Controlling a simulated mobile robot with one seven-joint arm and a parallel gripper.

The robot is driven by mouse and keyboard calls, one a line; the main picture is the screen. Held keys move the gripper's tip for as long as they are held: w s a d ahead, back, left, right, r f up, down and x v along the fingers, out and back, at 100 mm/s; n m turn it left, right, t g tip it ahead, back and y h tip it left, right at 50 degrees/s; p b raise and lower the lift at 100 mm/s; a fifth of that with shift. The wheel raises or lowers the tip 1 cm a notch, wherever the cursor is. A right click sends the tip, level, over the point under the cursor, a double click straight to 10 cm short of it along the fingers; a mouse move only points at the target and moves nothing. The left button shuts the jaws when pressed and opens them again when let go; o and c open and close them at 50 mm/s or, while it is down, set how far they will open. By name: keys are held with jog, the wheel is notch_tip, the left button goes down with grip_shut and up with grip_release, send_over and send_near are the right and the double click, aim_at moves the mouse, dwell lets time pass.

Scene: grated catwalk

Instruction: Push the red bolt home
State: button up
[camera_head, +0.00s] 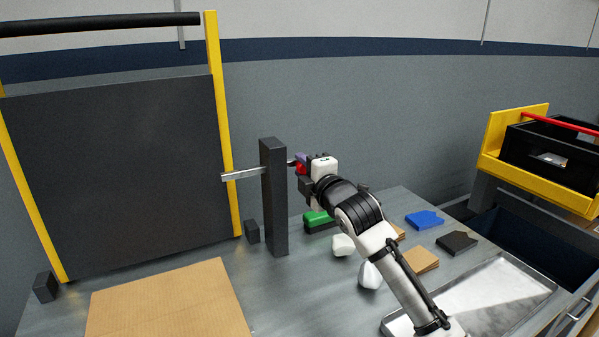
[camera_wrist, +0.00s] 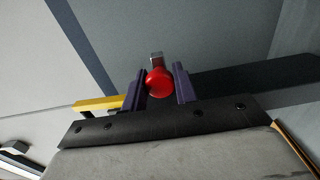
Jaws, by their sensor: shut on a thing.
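The red bolt is a silver bar (camera_head: 245,173) with a red knob (camera_head: 301,169) at its right end. The bar runs through a dark upright post (camera_head: 274,200). Its left end appears across the yellow upright (camera_head: 225,130) of the dark gate panel (camera_head: 115,175); I cannot tell how deep it sits there. My gripper (camera_head: 302,165) is right of the post, shut on the knob. In the wrist view the red knob (camera_wrist: 158,83) lies between my two purple fingers (camera_wrist: 161,88), with a short silver shaft beyond it. My gripper partly hides the knob in the head view.
Green, white, blue and dark blocks, including a blue piece (camera_head: 424,219), lie under and right of my arm. A metal tray (camera_head: 505,280) is at front right, a brown board (camera_head: 165,300) at front left. A yellow rack with a black toolbox (camera_head: 550,150) stands far right.

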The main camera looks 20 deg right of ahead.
jog(key=shift+a+f, duration=0.1)
jog(key=shift+a, duration=0.15)
jog(key=o, duration=0.9)
jog(key=shift+s, duration=0.1)
jog(key=shift+s+d, duration=0.1)
jog(key=shift+s, duration=0.2)
jog(key=s+b, duration=0.1)
jog(key=s, duration=0.3)
jog(key=s+d+b, duration=0.1)
jog(key=s, duration=0.3)
jog(key=s+d+b, duration=0.1)
jog(key=s, duration=0.4)
jog(key=shift+d+b, duration=0.25)
jog(key=shift+b, duration=0.15)
